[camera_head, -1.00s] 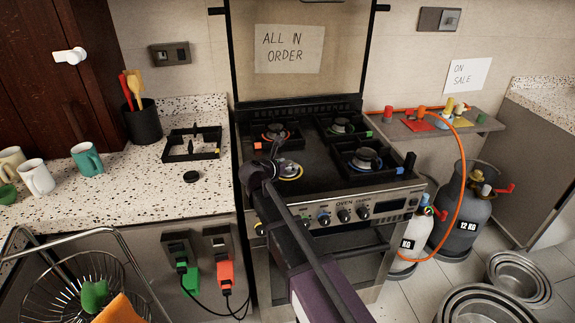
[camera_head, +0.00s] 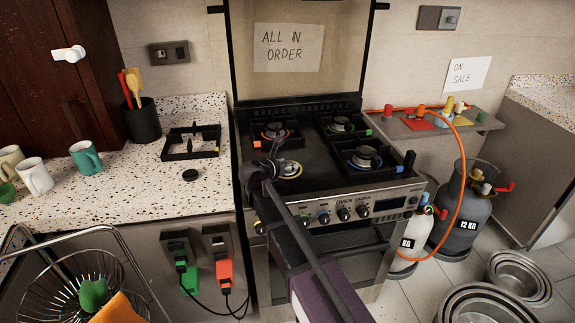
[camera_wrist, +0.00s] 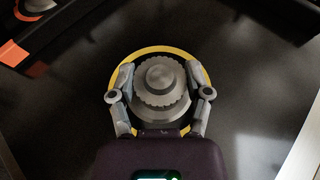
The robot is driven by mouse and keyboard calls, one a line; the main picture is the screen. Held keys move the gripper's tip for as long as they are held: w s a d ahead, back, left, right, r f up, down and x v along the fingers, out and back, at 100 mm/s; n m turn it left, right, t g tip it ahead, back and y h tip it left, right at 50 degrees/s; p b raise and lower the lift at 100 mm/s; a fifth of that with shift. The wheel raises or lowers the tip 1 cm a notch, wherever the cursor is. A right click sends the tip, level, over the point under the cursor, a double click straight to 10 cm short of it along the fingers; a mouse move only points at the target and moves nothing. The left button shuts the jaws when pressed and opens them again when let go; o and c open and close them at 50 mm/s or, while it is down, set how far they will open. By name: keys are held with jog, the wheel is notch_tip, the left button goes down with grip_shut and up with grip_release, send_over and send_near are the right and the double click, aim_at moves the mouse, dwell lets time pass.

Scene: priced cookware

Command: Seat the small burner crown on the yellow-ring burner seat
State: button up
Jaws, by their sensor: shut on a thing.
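The small burner crown (camera_wrist: 160,82) is a grey, toothed disc with a raised round middle. In the wrist view my gripper (camera_wrist: 160,90) is shut on it, one finger on each side. The yellow ring (camera_wrist: 175,49) of the burner seat shows around the crown and fingers, beneath them. The crown looks roughly centred over the ring, a little towards its far side. In the head view my gripper (camera_head: 276,158) is over the front left of the hob, and the yellow ring (camera_head: 290,170) shows just right of it. Whether the crown touches the seat cannot be told.
Other burners stand at the back left (camera_head: 275,131), back right (camera_head: 341,125) and front right (camera_head: 364,158), the right ones within black grates. A loose grate (camera_head: 192,154) and a small black disc (camera_head: 190,175) lie on the speckled counter (camera_head: 140,196). Knobs line the stove front.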

jog(key=shift+f, duration=0.1)
jog(key=o, duration=1.2)
jog(key=shift+a, duration=0.1)
jog(key=shift+p+v, duration=1.75)
jog(key=shift+v, duration=2.7)
jog(key=shift+w, duration=0.1)
jog(key=b+x, duration=0.3)
jog(key=x, duration=0.5)
jog(key=shift+w+f+b, duration=0.1)
jog(key=shift+w+b, duration=0.05)
jog(key=shift+b, duration=0.15)
jog(key=shift+w+d+r+p, duration=0.2)
jog(key=shift+r+p, duration=0.25)
jog(key=shift+p, duration=0.15)
notch_tip(320, 180, up, 6)
jog(key=p, duration=0.6)
jog(key=shift+r, duration=0.2)
